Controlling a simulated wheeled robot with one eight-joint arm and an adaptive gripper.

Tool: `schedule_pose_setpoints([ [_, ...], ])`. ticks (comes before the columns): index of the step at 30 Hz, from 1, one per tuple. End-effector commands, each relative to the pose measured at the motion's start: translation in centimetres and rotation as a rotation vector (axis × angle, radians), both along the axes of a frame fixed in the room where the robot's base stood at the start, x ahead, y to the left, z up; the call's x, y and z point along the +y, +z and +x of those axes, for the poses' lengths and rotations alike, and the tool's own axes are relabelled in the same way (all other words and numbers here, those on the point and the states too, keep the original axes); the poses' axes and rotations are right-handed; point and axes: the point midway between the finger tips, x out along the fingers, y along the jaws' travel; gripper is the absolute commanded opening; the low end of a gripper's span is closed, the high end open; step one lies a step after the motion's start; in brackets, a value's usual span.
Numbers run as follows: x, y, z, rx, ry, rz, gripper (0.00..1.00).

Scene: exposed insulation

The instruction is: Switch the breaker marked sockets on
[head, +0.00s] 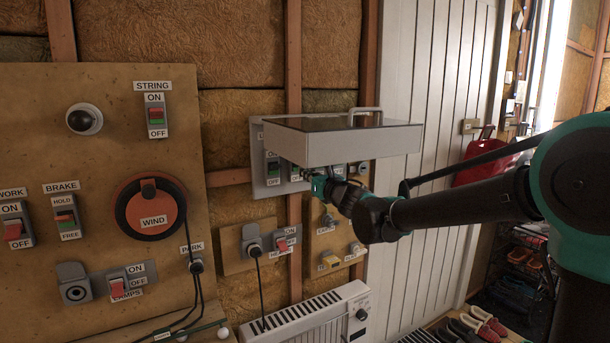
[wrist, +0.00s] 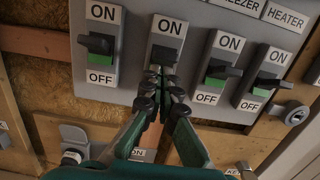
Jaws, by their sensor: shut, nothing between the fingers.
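The grey breaker panel (wrist: 135,85) shows close up in the wrist view, with a row of black-levered breakers marked ON above and OFF below. My gripper (wrist: 163,82) is shut and empty. Its tips are at the lower part of the second breaker from the left (wrist: 163,56), just below its black lever; I cannot tell whether they touch. They cover its lower label. The names above the two left breakers are out of frame, so I cannot read which is sockets. In the head view my gripper (head: 318,186) is at the panel (head: 257,150), under its raised lid (head: 345,142).
Other breakers stand close on both sides: one at left (wrist: 97,45), two at right (wrist: 220,68) (wrist: 264,78). The raised lid overhangs my gripper. A wooden control board (head: 100,100) stands at left, a white heater (head: 310,318) below, and a white door (head: 420,200) at right.

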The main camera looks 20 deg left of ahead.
Motion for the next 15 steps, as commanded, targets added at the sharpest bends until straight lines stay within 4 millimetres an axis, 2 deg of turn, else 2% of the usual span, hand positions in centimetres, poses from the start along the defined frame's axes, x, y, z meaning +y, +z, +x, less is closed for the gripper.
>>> schedule_pose_setpoints([
  [5, -0.9, -0.1, -0.7, 0.000, 0.000, 0.000, 0.00],
  [15, -5.6, -0.6, -4.7, -0.001, -0.001, -0.001, 0.00],
])
